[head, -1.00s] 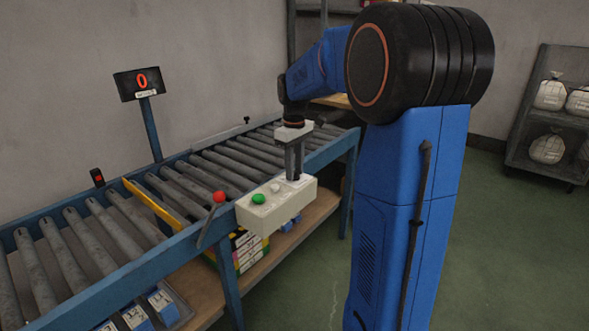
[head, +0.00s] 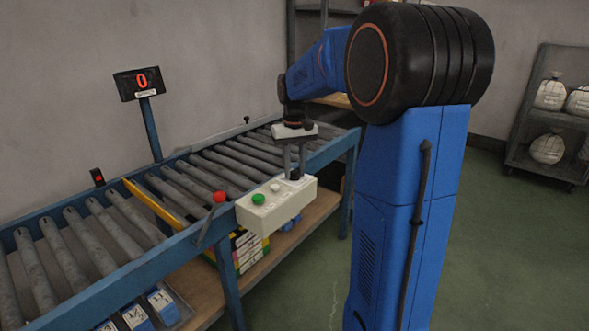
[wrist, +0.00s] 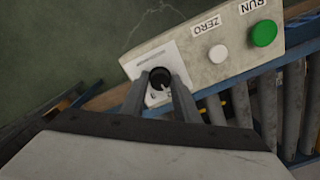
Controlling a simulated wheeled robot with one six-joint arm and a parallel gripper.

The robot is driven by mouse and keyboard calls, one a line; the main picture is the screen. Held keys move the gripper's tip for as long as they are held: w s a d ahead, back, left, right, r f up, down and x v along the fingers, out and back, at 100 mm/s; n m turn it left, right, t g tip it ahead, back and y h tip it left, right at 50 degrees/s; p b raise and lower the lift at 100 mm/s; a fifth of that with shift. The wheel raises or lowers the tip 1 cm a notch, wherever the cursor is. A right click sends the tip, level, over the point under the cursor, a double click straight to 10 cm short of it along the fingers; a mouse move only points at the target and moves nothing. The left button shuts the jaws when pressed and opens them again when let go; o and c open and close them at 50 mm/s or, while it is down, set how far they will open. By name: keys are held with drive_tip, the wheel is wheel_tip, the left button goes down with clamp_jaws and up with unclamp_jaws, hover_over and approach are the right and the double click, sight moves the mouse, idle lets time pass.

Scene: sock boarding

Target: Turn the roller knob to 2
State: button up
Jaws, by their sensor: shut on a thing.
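The black roller knob (wrist: 160,78) sits on a pale dial plate at one end of the cream control box (head: 262,217). A light pointer mark shows on the knob, but I cannot read which number it points at. My gripper (wrist: 158,84) points down at the box and is shut on the knob, one finger on each side; it also shows in the head view (head: 296,174). The display (head: 140,83) on a post reads a red 0.
The box carries a green RUN button (head: 258,199) and a white ZERO button (head: 275,188). A red-knobbed lever (head: 219,197) stands left of it. The roller conveyor (head: 110,222) runs behind, with a yellow bar (head: 150,203) across it.

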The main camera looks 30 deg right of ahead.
sight(294, 172)
drive_tip(key=shift+m, duration=0.9)
drive_tip(key=o, duration=1)
drive_tip(key=shift+r, duration=0.15)
wheel_tip(294, 172, up, 17)
drive_tip(key=shift+r, duration=0.1)
